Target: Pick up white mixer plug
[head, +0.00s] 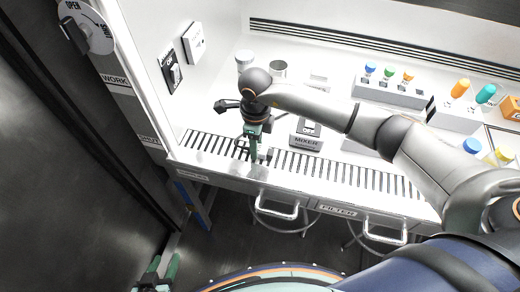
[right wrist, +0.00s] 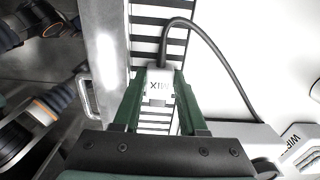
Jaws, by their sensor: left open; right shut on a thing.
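The white mixer plug (right wrist: 159,84), marked "MIX", sits between the green fingers of my right gripper (right wrist: 156,100) in the right wrist view. My right gripper is shut on it. A dark cable curves from the plug's far end to the right. In the head view my right gripper (head: 254,150) points down at the front grille of the bench, and mostly hides the plug. My left gripper (head: 160,272) is open and empty at the bottom left, below and away from the bench. The mixer (head: 307,135) stands just right of my right gripper, its switch reading OFF.
The slotted grille (head: 345,174) runs along the bench's front edge. Sockets (head: 171,70) are on the left wall. Jars (head: 279,69) stand behind my right gripper. A rack (head: 388,92) with colored-capped vials and several bottles stands at the right. Handles (head: 275,212) project below the edge.

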